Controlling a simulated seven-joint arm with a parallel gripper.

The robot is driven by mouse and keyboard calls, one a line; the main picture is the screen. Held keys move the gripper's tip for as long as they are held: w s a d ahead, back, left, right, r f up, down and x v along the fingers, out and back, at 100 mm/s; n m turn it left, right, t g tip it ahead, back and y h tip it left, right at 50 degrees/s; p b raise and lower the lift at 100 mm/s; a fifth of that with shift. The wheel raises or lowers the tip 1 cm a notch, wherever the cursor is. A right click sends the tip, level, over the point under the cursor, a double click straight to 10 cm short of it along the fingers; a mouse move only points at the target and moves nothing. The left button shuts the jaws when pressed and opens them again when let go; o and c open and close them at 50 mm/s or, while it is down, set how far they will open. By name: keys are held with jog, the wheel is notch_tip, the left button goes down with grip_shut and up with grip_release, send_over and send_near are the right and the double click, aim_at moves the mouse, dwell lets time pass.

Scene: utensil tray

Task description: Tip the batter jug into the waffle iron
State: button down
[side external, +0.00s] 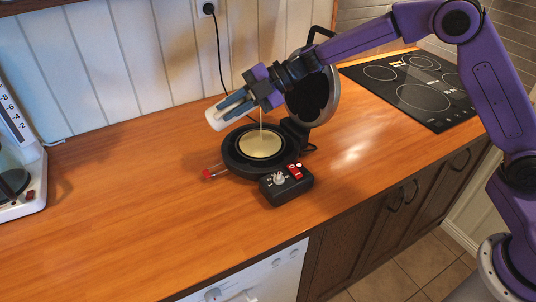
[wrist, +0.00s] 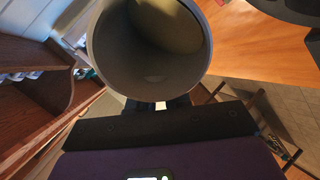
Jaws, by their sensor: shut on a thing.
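The batter jug (side external: 219,119) is pale and tipped far over, held by my gripper (side external: 240,104) above the waffle iron. In the wrist view its round grey opening (wrist: 103,50) faces the camera, with pale batter (wrist: 172,22) inside. My gripper is shut on the jug; its dark fingers also show in the wrist view (wrist: 161,105). A thin stream of batter (side external: 262,117) falls to the lower plate. The waffle iron (side external: 234,158) stands open, its round lid (side external: 325,98) raised behind. A round pool of pale batter (side external: 262,145) covers much of the lower plate.
A black control box (side external: 287,188) with a knob and red switch sits at the iron's front. A red-tipped handle (side external: 208,174) sticks out left. A black cooktop (side external: 420,88) lies at right, a white appliance (side external: 20,190) at far left. The wooden counter (side external: 120,190) between is clear.

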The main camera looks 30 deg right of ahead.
jog(key=shift+w+d, duration=0.1)
jog(key=shift+y, duration=0.4)
dwell(0.6)
jog(key=shift+a+r+g+h, duration=0.15)
jog(key=shift+a+r+h, duration=0.1)
jog(key=shift+h, duration=0.55)
jog(key=shift+a+r+g+h, duration=0.15)
jog(key=shift+a+h, duration=0.05)
jog(key=shift+h, duration=1)
jog(key=shift+a+g+h, duration=0.1)
jog(key=shift+g+h, duration=0.2)
jog(key=shift+h, duration=0.5)
jog(key=shift+d+f+g+h, duration=0.2)
jog(key=shift+g+h, duration=0.1)
jog(key=shift+h, duration=0.8)
